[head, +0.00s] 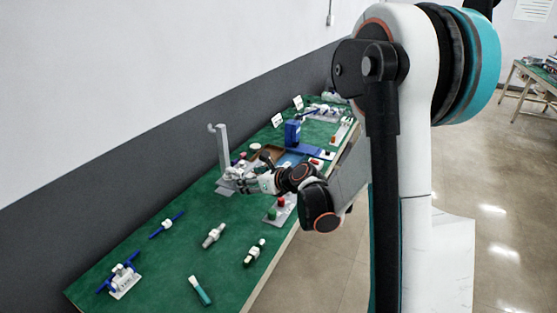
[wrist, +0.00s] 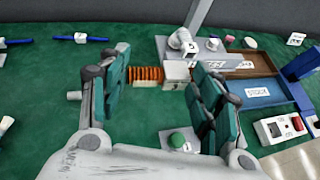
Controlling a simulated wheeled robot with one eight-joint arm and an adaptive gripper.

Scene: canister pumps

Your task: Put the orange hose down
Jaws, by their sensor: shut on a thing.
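The orange hose (wrist: 148,74) is a short ribbed piece with a white block-like end (wrist: 177,71) on its right. It lies across the space between the two fingers of my gripper (wrist: 160,68), which is shut on it. The hose does not show clearly in the head view, where my gripper (head: 240,181) is over the green table (head: 185,260) by the foot of a grey post. I cannot tell whether the hose touches the table.
The grey post (head: 223,150) stands close to my gripper, with a white elbow fitting (wrist: 184,41) beside it. A brown tray (wrist: 252,62) and a blue bin marked STOCK (wrist: 262,92) are to the right. A button box (wrist: 280,130) is near the front edge.

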